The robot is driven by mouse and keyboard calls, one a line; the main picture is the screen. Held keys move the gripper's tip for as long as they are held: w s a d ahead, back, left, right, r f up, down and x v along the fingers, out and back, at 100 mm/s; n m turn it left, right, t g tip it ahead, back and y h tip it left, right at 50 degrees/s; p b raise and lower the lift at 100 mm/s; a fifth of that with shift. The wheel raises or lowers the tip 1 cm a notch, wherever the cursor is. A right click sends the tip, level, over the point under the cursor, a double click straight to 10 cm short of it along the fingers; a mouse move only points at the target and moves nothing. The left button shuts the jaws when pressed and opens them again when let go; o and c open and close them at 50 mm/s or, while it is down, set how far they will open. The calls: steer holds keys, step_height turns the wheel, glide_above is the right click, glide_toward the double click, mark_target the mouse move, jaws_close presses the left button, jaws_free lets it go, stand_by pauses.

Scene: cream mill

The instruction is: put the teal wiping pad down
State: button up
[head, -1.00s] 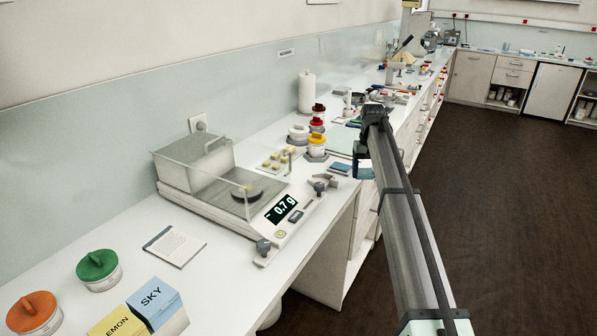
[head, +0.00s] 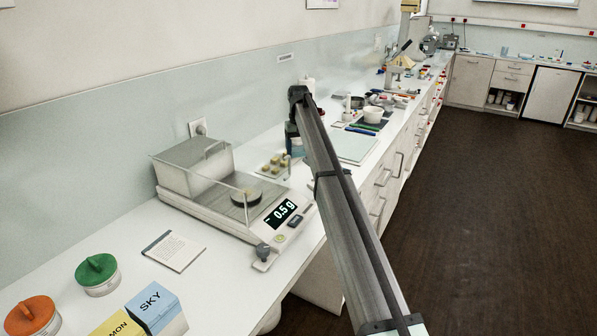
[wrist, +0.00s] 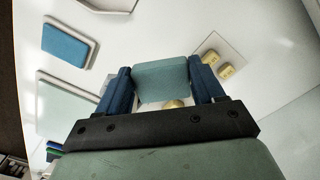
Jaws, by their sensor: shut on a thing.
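In the wrist view the teal wiping pad (wrist: 162,80) is held between the two blue fingers of my gripper (wrist: 160,84). My gripper is shut on it, and a pale worktop shows beyond. In the head view my gripper (head: 292,140) is over the worktop behind the scale, near the plate of yellow cubes. The pad cannot be made out clearly there. I cannot tell how high it is above the worktop.
A plate with yellow cubes (head: 272,165) lies left of my gripper; the cubes also show in the wrist view (wrist: 227,71). The scale (head: 210,205) stands in front. A blue pad (wrist: 66,46) and pale green mat (wrist: 66,105) lie to the wrist view's left.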

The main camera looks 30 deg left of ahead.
mark_target(299, 151)
steer(key=shift+f, duration=4.2)
steer(key=shift+f, duration=0.1)
steer(key=o, duration=0.9)
steer(key=shift+o, duration=0.2)
step_height(299, 151, up, 12)
steer(key=shift+r, duration=0.15)
